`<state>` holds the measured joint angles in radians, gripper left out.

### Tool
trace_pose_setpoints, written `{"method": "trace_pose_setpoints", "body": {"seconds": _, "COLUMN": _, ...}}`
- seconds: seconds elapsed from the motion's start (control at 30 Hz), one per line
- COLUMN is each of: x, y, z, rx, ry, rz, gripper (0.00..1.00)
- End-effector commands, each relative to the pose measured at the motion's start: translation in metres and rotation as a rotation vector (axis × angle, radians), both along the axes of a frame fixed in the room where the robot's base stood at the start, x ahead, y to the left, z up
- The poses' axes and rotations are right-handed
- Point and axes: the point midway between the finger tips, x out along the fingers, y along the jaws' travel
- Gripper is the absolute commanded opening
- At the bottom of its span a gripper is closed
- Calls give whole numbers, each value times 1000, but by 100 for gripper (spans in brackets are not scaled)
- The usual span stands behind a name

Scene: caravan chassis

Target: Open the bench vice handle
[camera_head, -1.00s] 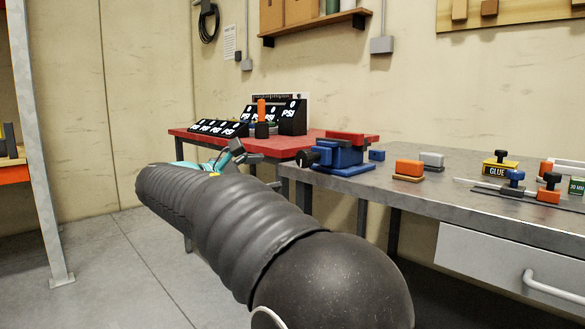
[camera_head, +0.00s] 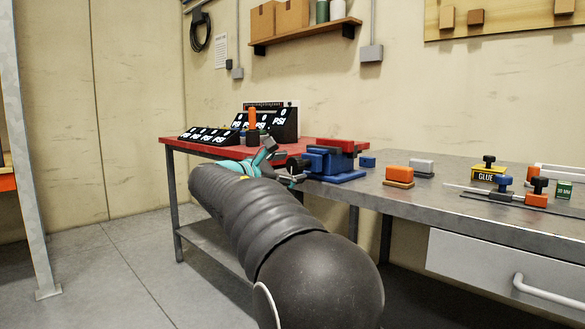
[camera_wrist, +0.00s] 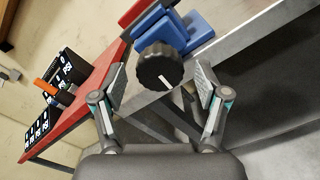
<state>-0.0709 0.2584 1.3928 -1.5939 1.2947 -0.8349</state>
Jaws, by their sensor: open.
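In the wrist view the blue vice body (camera_wrist: 180,32) is at the top. Its handle is a round black ribbed knob (camera_wrist: 158,66) with a white mark, facing the wrist camera. My gripper (camera_wrist: 161,86) is open, with one finger on each side of the knob in the picture. I cannot tell whether the fingers touch it; gaps show on both sides. In the head view my gripper (camera_head: 281,170) is beside the vice's left end, and the knob is partly hidden.
The grey workbench (camera_head: 450,205) also carries an orange block (camera_head: 398,173), a glue box (camera_head: 488,173) and clamps to the right. A red table (camera_head: 200,148) with PSI gauges stands behind. A drawer handle (camera_head: 545,292) juts out at the front right. Floor at left is clear.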

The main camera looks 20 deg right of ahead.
Motion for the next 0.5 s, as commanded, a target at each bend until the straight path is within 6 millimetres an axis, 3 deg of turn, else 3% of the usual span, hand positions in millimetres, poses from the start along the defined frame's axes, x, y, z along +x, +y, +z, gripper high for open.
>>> {"method": "trace_pose_setpoints", "body": {"seconds": 0.13, "x": 3, "y": -9, "z": 0, "rx": 0, "ry": -1, "rz": 0, "gripper": 74}}
{"method": "trace_pose_setpoints", "body": {"seconds": 0.43, "x": 4, "y": -11, "z": 0, "rx": 0, "ry": 0, "rz": 0, "gripper": 74}}
{"method": "trace_pose_setpoints", "body": {"seconds": 0.47, "x": 4, "y": -11, "z": 0, "rx": 0, "ry": 0, "rz": 0, "gripper": 71}}
{"method": "trace_pose_setpoints", "body": {"seconds": 0.5, "x": 4, "y": -11, "z": 0, "rx": 0, "ry": 0, "rz": 0, "gripper": 61}}
